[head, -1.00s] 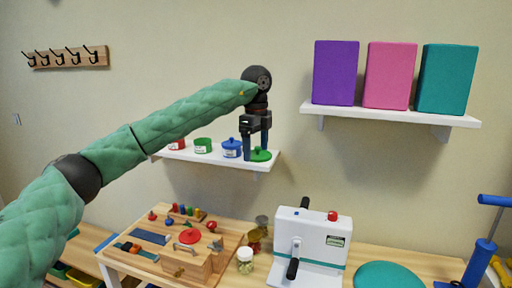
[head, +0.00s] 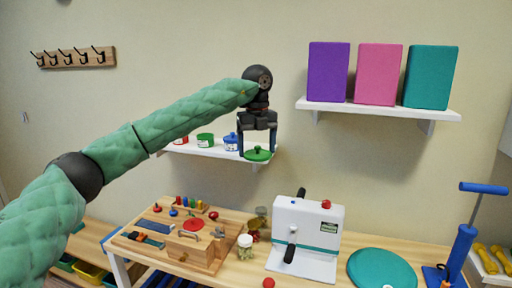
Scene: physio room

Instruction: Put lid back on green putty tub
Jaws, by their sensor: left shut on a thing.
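The green lid (head: 258,155), a flat disc with a small knob, is at the right end of the small wall shelf (head: 213,152). My left gripper (head: 257,151) points down and is shut on the lid, one finger at each side. I cannot tell whether the lid touches the shelf or hangs just in front of it. The green putty tub (head: 205,140) stands on the shelf to the left, with no lid seen on it. A blue tub (head: 231,143) with a knobbed lid stands between it and my gripper. My right gripper is not in view.
A red tub (head: 180,140) stands left of the green one, partly behind my arm. A higher shelf (head: 380,108) holds purple, pink and teal blocks. Below, a table carries a wooden activity board (head: 205,258), a white device (head: 306,230) and a teal disc (head: 381,270).

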